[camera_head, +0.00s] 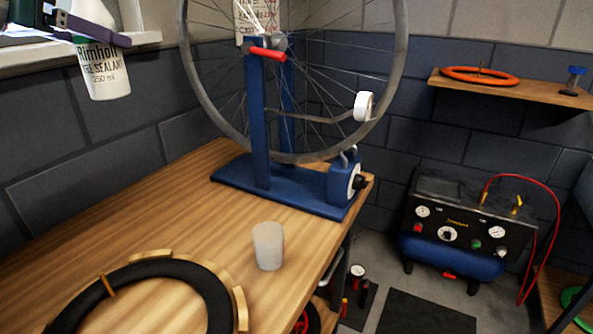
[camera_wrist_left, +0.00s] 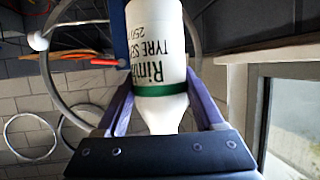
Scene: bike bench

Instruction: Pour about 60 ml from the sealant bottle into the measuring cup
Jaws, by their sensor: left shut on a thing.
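The sealant bottle (camera_head: 106,80) is white with dark lettering and hangs in the air at the upper left of the head view, close to upright with a slight tilt. My left gripper (camera_head: 105,38) is shut on its upper part. In the left wrist view the bottle (camera_wrist_left: 157,45) shows a green band and a white shoulder between the purple fingers. The measuring cup (camera_head: 268,247) is a small translucent whitish cup standing upright on the wooden bench, lower and to the right of the bottle. Its contents cannot be made out. My right gripper is not in view.
A blue wheel stand (camera_head: 262,185) with a spoked wheel stands behind the cup. A black tyre (camera_head: 205,277) with tan pieces lies at the bench's front left. The bench (camera_head: 150,215) is clear between them. A compressor (camera_head: 455,235) stands on the floor at right.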

